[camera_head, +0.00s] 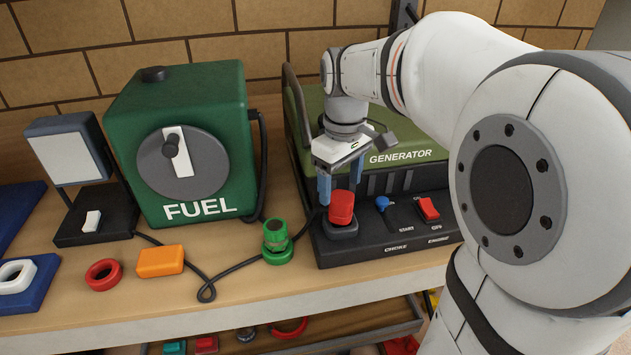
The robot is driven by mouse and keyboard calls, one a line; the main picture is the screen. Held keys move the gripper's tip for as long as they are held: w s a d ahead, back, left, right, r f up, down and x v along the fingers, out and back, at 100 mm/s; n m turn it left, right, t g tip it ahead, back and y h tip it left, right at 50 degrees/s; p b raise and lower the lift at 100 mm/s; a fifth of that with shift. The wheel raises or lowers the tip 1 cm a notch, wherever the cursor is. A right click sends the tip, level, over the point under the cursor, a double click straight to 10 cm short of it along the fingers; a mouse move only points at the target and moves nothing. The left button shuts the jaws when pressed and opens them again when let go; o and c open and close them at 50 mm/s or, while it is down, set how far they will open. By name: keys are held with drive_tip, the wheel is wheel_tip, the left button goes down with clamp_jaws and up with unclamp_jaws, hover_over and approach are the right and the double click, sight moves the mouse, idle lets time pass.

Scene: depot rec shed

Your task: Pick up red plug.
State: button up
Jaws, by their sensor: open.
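A red block-shaped piece that looks like the red plug (341,209) stands upright on a dark base at the left of the generator's (413,157) front ledge, by the CHOKE label. My gripper (340,190) points down at it from above, with its two blue fingers apart. One finger is to the left of the red piece, the other is at its upper right, behind or beside it. I cannot tell whether either finger touches it. The piece still rests on its base.
A blue knob (382,203) and a red switch (428,209) sit close right. A green cylindrical connector (277,240) with a black cable stands left. The green FUEL box (190,90), orange block (160,261) and red ring (103,273) are farther left. An open drawer (340,333) lies below.

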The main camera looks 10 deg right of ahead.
sight(341, 208)
drive_tip(key=f, duration=0.7)
drive_tip(key=shift+w+d+f, duration=0.15)
drive_tip(key=shift+d+f, duration=0.05)
drive_tip(key=shift+d, duration=0.05)
drive_tip(key=c, duration=1.1)
